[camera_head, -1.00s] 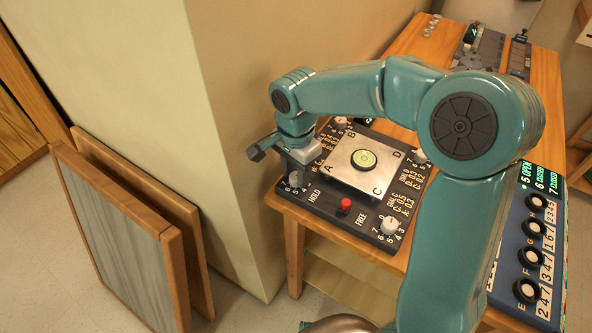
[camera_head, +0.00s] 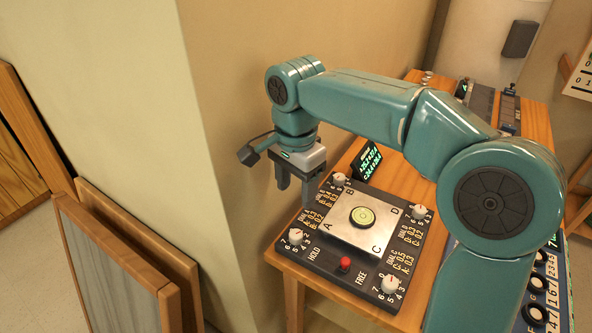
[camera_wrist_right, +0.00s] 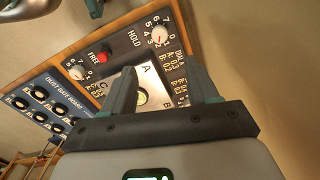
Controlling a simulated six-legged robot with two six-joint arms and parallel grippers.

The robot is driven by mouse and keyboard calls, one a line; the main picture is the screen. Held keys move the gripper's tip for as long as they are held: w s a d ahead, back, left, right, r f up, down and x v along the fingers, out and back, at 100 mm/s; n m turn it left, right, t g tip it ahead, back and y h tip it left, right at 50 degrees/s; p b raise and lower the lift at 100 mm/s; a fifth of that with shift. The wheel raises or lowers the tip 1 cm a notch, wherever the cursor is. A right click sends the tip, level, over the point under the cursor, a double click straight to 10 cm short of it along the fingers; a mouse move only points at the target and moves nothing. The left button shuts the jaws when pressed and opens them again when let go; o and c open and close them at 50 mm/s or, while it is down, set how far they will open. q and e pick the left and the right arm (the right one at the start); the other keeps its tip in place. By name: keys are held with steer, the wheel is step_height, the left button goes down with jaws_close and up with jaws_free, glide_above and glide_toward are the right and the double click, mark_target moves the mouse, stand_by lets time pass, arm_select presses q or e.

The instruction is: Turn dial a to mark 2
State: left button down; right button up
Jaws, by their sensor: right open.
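Dial a (camera_head: 296,235) is a white knob at the left corner of a dark panel, near the plate's letter A, with digits around it. It also shows in the right wrist view (camera_wrist_right: 159,36), beyond the fingertips. I cannot tell which mark its pointer is at. My right gripper (camera_head: 295,195) is open and empty, above and apart from dial a, fingers pointing down. Its two fingers (camera_wrist_right: 161,72) stand apart in the wrist view. My left gripper is not in view.
The panel holds a metal plate (camera_head: 335,228) with a round bubble level (camera_head: 362,217), a red button (camera_head: 345,264) and other white dials (camera_head: 390,284). A small screen (camera_head: 367,160) stands behind. A blue board (camera_wrist_right: 50,103) lies beside it. A wall stands close on the left.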

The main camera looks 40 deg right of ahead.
step_height(320, 180, up, 3)
steer(key=shift+f, duration=0.1)
stand_by(0.6)
